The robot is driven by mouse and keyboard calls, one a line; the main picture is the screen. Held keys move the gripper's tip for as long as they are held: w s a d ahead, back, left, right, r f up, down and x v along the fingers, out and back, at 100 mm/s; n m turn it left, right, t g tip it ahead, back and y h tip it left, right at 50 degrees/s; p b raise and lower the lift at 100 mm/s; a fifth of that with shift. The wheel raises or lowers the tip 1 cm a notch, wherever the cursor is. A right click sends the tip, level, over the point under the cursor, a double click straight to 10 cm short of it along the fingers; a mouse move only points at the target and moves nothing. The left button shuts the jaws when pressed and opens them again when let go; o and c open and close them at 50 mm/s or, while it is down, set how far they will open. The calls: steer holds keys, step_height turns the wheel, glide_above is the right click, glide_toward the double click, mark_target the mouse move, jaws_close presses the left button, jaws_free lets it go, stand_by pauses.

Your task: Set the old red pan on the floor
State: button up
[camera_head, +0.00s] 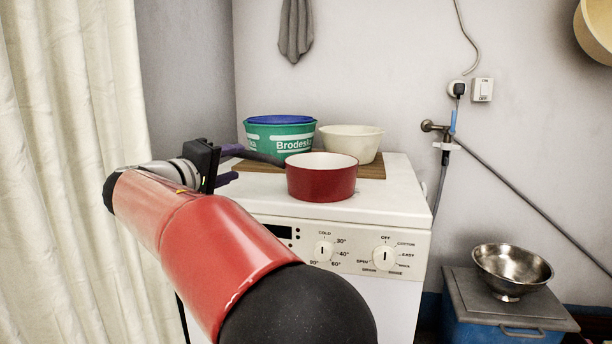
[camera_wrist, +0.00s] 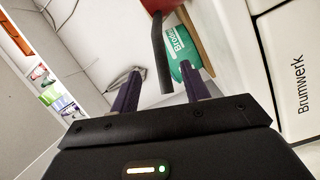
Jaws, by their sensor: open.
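The red pan (camera_head: 321,183), cream inside, stands upright on the white washing machine (camera_head: 395,205), near its front edge. Its dark handle (camera_head: 262,158) points left toward my gripper (camera_head: 236,164). My gripper is open, with purple fingers, at the left of the machine top. In the wrist view the handle (camera_wrist: 161,52) reaches in between the two fingertips of my gripper (camera_wrist: 162,68), with a gap on each side. Only a bit of the red pan body (camera_wrist: 158,4) shows at the top edge there. The floor is mostly hidden in the head view.
A green tub (camera_head: 270,138) with a blue top and a cream bowl (camera_head: 350,143) stand behind the pan on a wooden board (camera_head: 372,171). A metal bowl (camera_head: 512,270) sits on a lidded blue box (camera_head: 490,322) at the right. A pale curtain (camera_head: 70,130) hangs at the left.

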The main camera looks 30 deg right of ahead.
mark_target(249, 157)
steer(key=shift+w+d+r, duration=0.15)
steer(key=shift+w+d, duration=0.15)
steer(key=shift+d, duration=0.05)
steer(key=p+x, duration=0.1)
steer(key=x, duration=0.5)
steer(key=shift+w+d, duration=0.25)
steer(key=shift+w, duration=0.1)
jaws_close()
